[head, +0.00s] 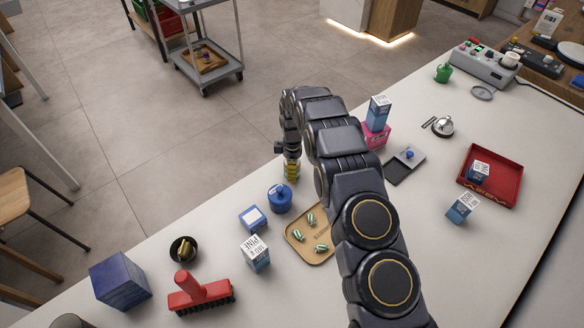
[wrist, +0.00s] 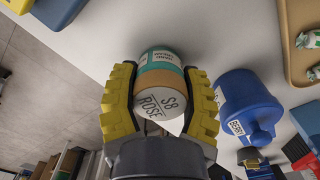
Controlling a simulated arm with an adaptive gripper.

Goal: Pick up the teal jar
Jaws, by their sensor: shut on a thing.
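The teal jar (wrist: 158,60) shows in the wrist view, with a teal body, a tan band and a pale end marked "S8 ROSE". My gripper (wrist: 160,98) has its yellow ribbed fingers closed on either side of it. In the head view my gripper (head: 291,170) is at the counter's far left edge, just behind a blue jar. The teal jar is not clearly visible there, hidden by the fingers and arm. I cannot tell whether it touches the counter.
The blue lidded jar (head: 280,199) stands close beside my gripper; it also shows in the wrist view (wrist: 245,103). A tan tray (head: 296,250) with several green-striped pieces lies nearer. Small boxes (head: 253,217), a black bowl (head: 183,249) and a red brush (head: 202,291) stand left.

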